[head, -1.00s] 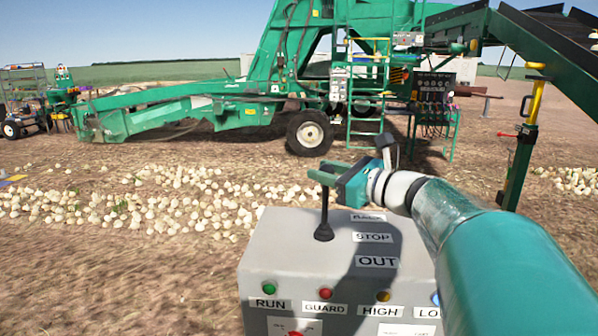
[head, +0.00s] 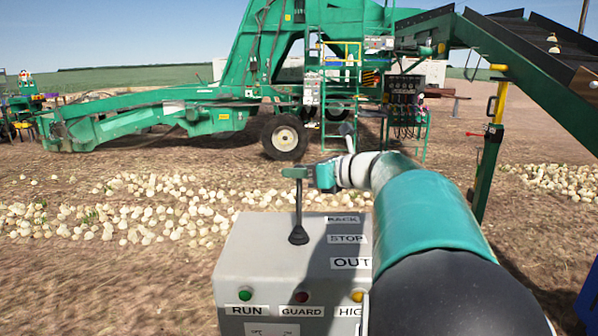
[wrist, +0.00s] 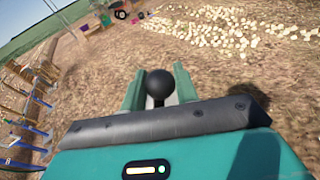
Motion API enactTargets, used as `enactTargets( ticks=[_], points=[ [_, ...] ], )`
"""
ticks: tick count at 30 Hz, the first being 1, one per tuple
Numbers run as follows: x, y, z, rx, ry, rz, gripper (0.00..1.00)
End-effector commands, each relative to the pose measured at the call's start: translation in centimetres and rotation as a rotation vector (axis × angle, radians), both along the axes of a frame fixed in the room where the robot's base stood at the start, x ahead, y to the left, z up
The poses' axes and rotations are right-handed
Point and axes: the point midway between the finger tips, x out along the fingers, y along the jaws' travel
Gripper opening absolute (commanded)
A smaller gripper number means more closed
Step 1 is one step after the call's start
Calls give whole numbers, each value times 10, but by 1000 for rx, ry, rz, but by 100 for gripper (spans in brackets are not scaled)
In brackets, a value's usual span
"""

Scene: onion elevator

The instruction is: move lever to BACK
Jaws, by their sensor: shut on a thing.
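A dark lever (head: 298,207) rises from a black boot on top of the grey control box (head: 262,250). Its shaft looks nearly upright; its exact lean toward or away from me is hard to judge. Labels BACK (head: 343,219), STOP (head: 347,239) and OUT (head: 350,262) run from far to near, right of the boot. My gripper (head: 297,173) is shut on the lever's top. In the wrist view, the round black knob (wrist: 158,84) sits between the two green fingers. The fingers hide the knob in the head view.
The box front carries a green RUN light (head: 245,295), a red GUARD light (head: 301,297) and a yellow light (head: 357,296). My arm covers the box's right side. Onions (head: 150,220) lie on the soil behind, before the green elevator machine (head: 180,115). Air left of the lever is clear.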

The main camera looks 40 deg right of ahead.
Motion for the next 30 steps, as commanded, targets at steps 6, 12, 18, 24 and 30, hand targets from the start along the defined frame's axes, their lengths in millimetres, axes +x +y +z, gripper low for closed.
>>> enactTargets(
  ticks=[6, 12, 18, 24, 30],
  points=[
    [1, -1, -1, -1, 0, -3, 50],
    [0, -1, 0, -1, 0, -3, 50],
    [-16, -7, 3, -1, -2, -6, 50],
    [-54, -21, 12, -2, -3, -7, 50],
    [-94, -36, 19, -2, -3, -6, 50]
  ],
)
